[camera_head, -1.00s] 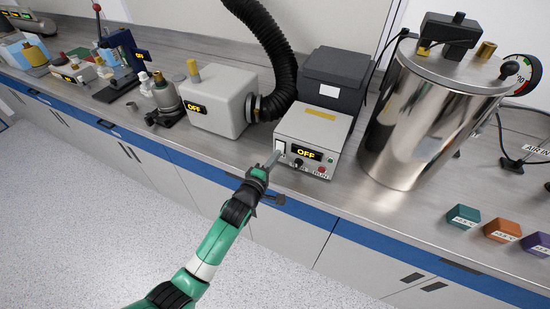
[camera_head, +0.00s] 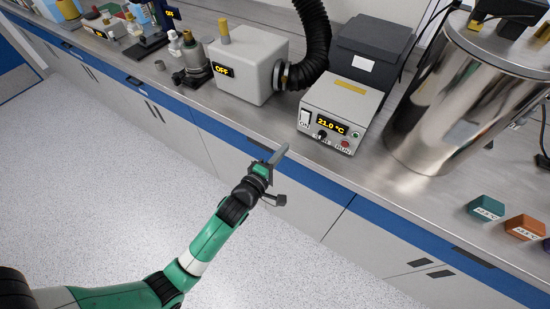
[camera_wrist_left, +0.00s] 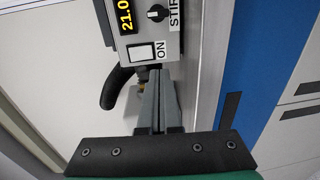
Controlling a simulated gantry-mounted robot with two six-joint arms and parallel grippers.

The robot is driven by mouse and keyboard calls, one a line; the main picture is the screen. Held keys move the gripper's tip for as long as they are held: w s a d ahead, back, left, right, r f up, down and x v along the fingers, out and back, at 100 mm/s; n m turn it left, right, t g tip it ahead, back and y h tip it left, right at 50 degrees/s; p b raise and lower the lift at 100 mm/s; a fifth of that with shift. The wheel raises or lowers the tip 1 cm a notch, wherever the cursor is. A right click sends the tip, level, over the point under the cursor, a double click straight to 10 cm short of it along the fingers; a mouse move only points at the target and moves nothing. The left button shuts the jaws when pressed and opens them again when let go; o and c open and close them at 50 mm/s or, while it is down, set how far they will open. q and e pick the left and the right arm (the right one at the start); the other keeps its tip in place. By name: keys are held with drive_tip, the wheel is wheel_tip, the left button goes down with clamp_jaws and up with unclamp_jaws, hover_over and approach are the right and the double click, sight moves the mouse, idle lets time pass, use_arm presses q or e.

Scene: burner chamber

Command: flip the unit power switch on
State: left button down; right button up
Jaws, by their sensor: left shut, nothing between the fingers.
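The control unit (camera_head: 335,108) is a light grey box on the bench. Its display (camera_head: 330,124) is lit and reads 21.0 °C. The white power switch (camera_head: 305,117) is at the left of its front panel, with an ON label by it. In the left wrist view the switch (camera_wrist_left: 140,53) lies just beyond the fingertips, beside the ON label. My left gripper (camera_head: 283,151) is shut and empty, in front of the bench edge and apart from the unit. In the left wrist view its closed fingers (camera_wrist_left: 155,85) point at the panel. My right gripper is not in view.
A steel vessel (camera_head: 445,95) stands right of the unit. A grey box with an OFF display (camera_head: 250,65) and a black hose (camera_head: 314,40) stand to the left. Colored blocks (camera_head: 485,207) lie at front right. The floor before the bench is clear.

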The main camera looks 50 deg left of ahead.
use_arm(q)
drive_tip(key=s, duration=0.2)
drive_tip(key=s+d, duration=0.1)
drive_tip(key=shift+s+f, duration=0.3)
drive_tip(key=shift+s, duration=0.05)
drive_tip(key=shift+d, duration=0.15)
